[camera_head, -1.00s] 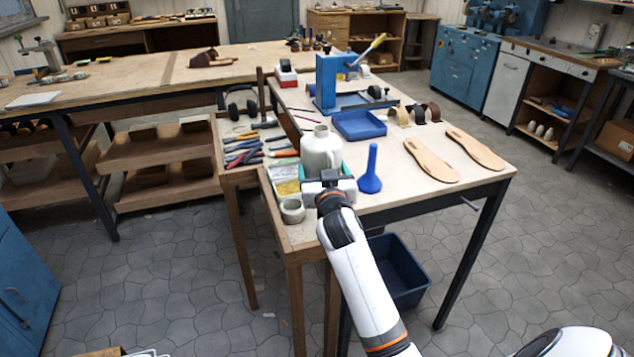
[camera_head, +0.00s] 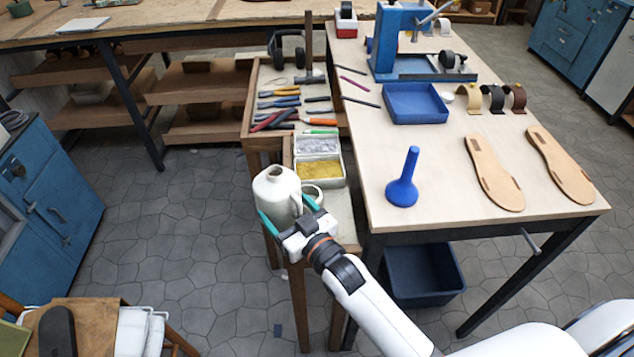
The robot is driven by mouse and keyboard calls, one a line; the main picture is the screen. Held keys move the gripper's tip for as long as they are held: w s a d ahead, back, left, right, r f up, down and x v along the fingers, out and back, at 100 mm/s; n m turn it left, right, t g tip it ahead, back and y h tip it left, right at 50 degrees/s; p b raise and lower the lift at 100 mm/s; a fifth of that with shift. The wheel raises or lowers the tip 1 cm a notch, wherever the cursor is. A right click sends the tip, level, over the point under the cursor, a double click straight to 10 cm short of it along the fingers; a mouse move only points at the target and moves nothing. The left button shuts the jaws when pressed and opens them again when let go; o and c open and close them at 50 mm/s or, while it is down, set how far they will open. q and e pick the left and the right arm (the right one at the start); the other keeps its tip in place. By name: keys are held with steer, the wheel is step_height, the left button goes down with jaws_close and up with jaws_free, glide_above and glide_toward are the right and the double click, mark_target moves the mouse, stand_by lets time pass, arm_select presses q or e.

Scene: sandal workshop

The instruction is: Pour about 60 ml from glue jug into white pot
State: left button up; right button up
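The glue jug (camera_head: 277,188), pale grey-white with a narrow neck and a handle, is between the teal fingers of my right gripper (camera_head: 286,210). The fingers press on both its sides. It looks close to upright, in front of the side table's left edge, and its base is hidden behind the gripper. The white pot (camera_head: 314,193) stands on the side table just right of the jug, partly hidden by the jug and a finger. Its contents cannot be made out. My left gripper is not in view.
A two-part tray (camera_head: 343,172) with grey and yellow contents stands behind the pot, with hand tools beyond it. A blue funnel-shaped tool (camera_head: 403,185), a blue tray (camera_head: 416,104) and tan soles (camera_head: 494,172) lie on the main table (camera_head: 445,210).

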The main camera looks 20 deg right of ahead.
steer(key=shift+s+a+r, duration=0.1)
steer(key=shift+a+r, duration=0.05)
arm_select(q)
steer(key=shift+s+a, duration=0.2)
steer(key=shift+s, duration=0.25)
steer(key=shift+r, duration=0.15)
arm_select(e)
steer(key=shift+r+m, duration=0.15)
steer(key=shift+m, duration=0.25)
